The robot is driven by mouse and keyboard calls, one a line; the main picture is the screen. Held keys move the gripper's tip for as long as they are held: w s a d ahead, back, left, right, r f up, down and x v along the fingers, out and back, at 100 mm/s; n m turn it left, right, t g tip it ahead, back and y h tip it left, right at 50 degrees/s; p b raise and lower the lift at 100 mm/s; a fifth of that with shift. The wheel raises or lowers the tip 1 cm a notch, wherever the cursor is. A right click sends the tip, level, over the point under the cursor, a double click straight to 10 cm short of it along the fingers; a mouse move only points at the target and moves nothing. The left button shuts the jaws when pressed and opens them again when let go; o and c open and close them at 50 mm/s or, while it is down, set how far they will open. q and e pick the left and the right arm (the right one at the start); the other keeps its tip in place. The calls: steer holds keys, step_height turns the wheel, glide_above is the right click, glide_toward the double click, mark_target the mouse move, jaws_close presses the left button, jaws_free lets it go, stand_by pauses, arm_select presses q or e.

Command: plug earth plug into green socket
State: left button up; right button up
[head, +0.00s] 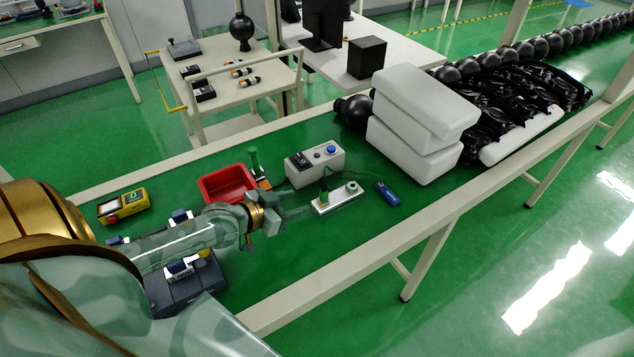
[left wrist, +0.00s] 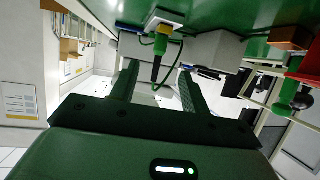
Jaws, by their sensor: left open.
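A green plug (head: 325,186) with a green cable stands upright at the left end of a white socket strip (head: 337,200); I take it for the earth plug. It also shows between the fingers in the left wrist view (left wrist: 160,48), with a dark end. A round socket (head: 352,187) is at the strip's right end; its colour is too small to tell, and I cannot make out a green socket. My left gripper (head: 296,202) is open and empty, just left of the strip, its fingers pointing toward the plug. My right gripper is not in view.
A grey box (head: 315,162) with a blue button stands behind the strip. A blue connector (head: 387,194) lies to its right. A red bin (head: 228,182) and yellow meter (head: 124,206) are left. White foam blocks (head: 420,125) stand right. The green bench in front is clear.

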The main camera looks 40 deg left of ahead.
mark_target(324, 192)
arm_select(q)
steer(key=b+x, duration=0.3)
steer(key=x, duration=0.7)
steer(key=shift+w+f, duration=0.2)
steer(key=shift+f, duration=0.05)
steer(key=shift+w+d+f+b, duration=0.1)
steer(key=shift+w+b, duration=0.2)
steer(key=shift+w, duration=0.15)
steer(key=c, duration=1)
jaws_close()
